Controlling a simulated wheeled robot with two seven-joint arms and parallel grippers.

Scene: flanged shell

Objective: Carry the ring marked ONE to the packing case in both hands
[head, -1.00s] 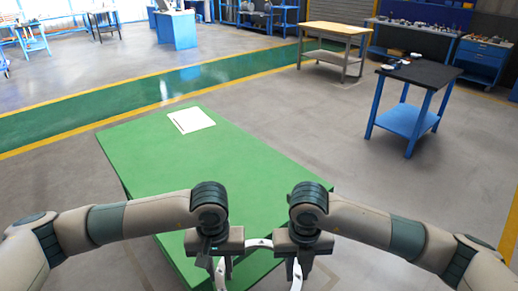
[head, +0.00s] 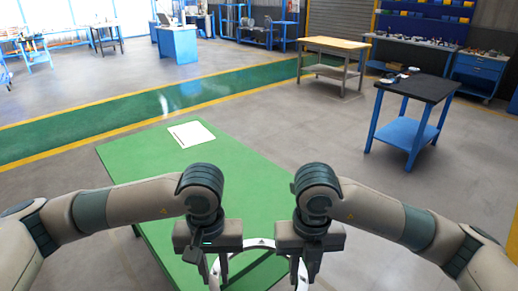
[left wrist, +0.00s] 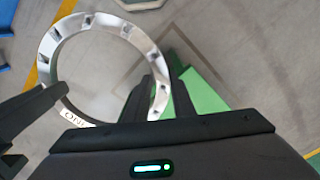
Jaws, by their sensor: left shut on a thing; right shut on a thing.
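The ring (head: 258,242) is a pale metal hoop with openings around its band, held between my two grippers over the near end of the green table in the head view. In the left wrist view the ring (left wrist: 92,22) shows almost whole, with lettering that reads ONE, partly cut off. My left gripper (head: 219,272) is shut on its left side. My right gripper (head: 305,270) is shut on its right side. The ring's near part is cut off by the head view's lower edge. I see no packing case that I can make out.
The green table (head: 160,160) lies below and ahead, with a white sheet (head: 191,134) on its far part. A black-topped blue table (head: 420,86) stands to the right, a wooden-topped bench (head: 335,44) behind. Grey floor lies open between them.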

